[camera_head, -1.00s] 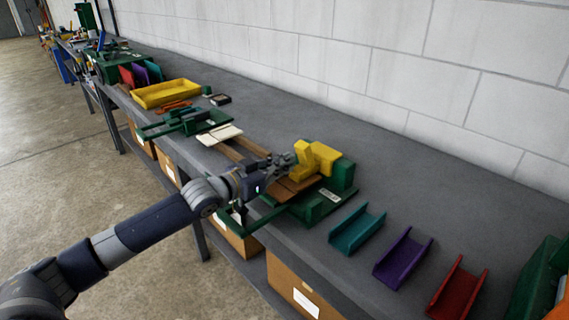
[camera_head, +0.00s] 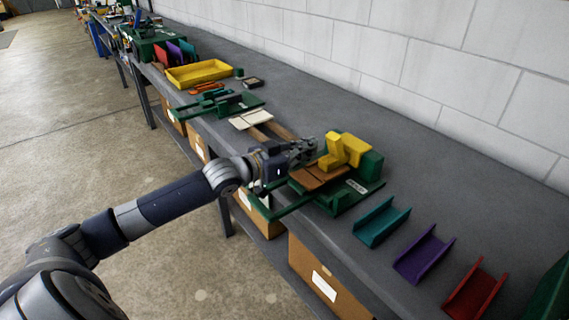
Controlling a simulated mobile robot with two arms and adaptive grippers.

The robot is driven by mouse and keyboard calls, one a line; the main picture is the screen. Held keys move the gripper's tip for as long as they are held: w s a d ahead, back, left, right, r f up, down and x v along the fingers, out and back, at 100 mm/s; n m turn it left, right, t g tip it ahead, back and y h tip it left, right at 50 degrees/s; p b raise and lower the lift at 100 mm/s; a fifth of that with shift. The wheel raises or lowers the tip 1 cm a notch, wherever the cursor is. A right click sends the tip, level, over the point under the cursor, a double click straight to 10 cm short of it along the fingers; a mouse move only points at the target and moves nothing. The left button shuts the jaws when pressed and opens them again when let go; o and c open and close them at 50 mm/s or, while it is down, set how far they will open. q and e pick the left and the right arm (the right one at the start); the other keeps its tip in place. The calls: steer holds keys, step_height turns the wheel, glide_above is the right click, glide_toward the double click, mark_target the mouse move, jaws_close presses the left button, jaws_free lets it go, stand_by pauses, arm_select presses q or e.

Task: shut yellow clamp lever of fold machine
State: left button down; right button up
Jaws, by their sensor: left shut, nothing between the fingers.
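The green fold machine (camera_head: 345,200) stands on the grey bench, right of the picture's middle. Its yellow clamp lever (camera_head: 334,152) stands up beside a yellow block (camera_head: 355,149) on the machine's green back part. A brown sheet (camera_head: 313,178) lies on the machine below the lever. My left gripper (camera_head: 311,148) is shut with nothing in it, just left of the lever. I cannot tell whether its fingertips touch the lever. The left arm hides part of the machine's left side. My right gripper is not in view.
Teal (camera_head: 381,221), purple (camera_head: 424,255) and red (camera_head: 475,295) channels lie on the bench (camera_head: 440,190) to the right. Pale sheets (camera_head: 250,119), a second green machine (camera_head: 225,103) and a yellow tray (camera_head: 200,73) lie farther left. A block wall runs behind.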

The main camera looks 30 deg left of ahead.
arm_select(q)
steer(key=shift+s+a+f, duration=0.35)
steer(key=shift+s+f, duration=0.15)
steer(key=shift+s, duration=0.3)
steer(key=shift+s+a+f+b, duration=0.2)
steer(key=shift+s+b, duration=0.05)
steer(key=shift+s, duration=0.35)
steer(key=shift+s+a+f+b, duration=0.15)
steer(key=shift+s+b, duration=0.05)
steer(key=shift+s, duration=0.4)
steer(key=shift+s+a+f, duration=0.15)
steer(key=shift+s+a, duration=0.1)
steer(key=shift+s, duration=0.35)
steer(key=shift+s+a+f, duration=0.15)
steer(key=shift+s+a, duration=0.05)
steer(key=shift+s, duration=0.4)
